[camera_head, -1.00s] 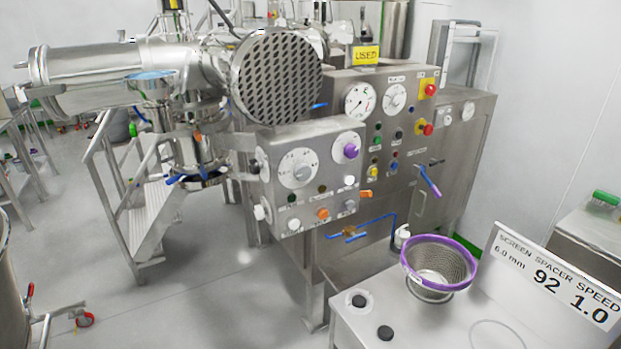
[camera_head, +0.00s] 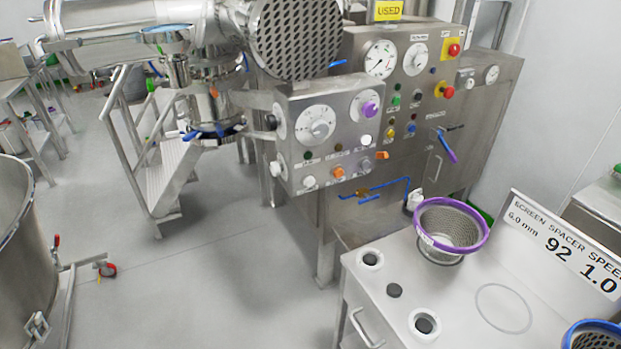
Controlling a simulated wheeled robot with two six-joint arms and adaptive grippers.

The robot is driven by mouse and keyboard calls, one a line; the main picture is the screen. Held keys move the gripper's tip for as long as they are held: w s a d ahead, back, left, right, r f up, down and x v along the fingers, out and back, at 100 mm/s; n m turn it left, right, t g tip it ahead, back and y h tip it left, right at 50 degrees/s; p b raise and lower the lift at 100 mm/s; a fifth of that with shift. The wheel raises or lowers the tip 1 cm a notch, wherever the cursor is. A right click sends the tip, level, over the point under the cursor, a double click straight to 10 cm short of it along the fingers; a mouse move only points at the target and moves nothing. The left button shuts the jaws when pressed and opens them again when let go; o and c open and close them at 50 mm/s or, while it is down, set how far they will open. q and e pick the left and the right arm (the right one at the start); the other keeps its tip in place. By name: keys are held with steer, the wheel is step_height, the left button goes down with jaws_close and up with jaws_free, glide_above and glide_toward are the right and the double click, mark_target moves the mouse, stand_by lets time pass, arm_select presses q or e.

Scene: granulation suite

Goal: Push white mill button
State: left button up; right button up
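The mill control box (camera_head: 349,119) stands in the upper middle of the head view, with its front panel facing me. A small white button (camera_head: 366,140) sits on its right part, below the purple knob (camera_head: 369,109). Another whitish button (camera_head: 309,182) is at the lower left of the same panel. The labels are too small to read, so I cannot tell which one is the mill button. Neither of my grippers is in view.
A white-topped cabinet (camera_head: 465,325) with a purple-rimmed screen basket (camera_head: 483,240) and a sign (camera_head: 566,244) stands at the lower right. Steel steps (camera_head: 160,180) are left of the box. A steel vessel (camera_head: 12,250) stands at far left. Grey floor (camera_head: 200,290) is free between them.

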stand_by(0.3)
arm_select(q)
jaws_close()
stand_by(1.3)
